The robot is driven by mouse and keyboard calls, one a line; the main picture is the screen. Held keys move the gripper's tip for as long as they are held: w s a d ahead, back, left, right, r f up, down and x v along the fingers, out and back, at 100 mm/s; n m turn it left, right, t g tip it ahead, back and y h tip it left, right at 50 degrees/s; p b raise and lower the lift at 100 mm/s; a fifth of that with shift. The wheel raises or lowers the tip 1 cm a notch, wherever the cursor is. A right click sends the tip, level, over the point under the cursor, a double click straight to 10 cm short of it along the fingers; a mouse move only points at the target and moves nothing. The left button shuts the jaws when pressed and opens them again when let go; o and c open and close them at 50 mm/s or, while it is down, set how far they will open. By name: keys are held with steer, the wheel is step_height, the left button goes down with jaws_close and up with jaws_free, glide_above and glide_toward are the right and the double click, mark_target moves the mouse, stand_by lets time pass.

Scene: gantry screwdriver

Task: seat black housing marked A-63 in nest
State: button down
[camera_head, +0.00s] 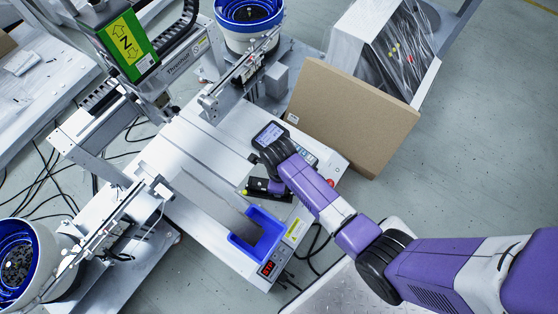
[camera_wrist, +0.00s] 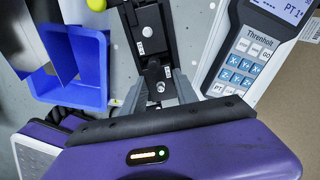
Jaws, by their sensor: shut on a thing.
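My gripper (camera_wrist: 158,88) is shut on a black housing (camera_wrist: 157,76) in the wrist view. The housing has a small white label, too small to read, and a round light screw or pin near its lower end. Just beyond it, in line, is a black block (camera_wrist: 147,28) with its own small label, apparently part of the black nest fixture (camera_head: 258,185). I cannot tell whether the held housing touches the nest or sits down in it. In the head view my arm hides the housing and most of the grip.
A blue bin (camera_wrist: 93,64) stands left of the nest, also seen in the head view (camera_head: 270,251). A yellow knob (camera_wrist: 97,4) is at the fixture's far left. A keypad pendant (camera_wrist: 258,45) is close on the right. A cardboard panel (camera_head: 352,122) stands behind.

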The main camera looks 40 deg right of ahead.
steer(key=shift+f, duration=0.25)
steer(key=c, duration=0.9)
jaws_free()
steer(key=shift+o, duration=0.2)
steer(key=shift+r, duration=0.1)
step_height(320, 180, up, 8)
steer(key=p, duration=0.4)
steer(key=shift+f, duration=0.2)
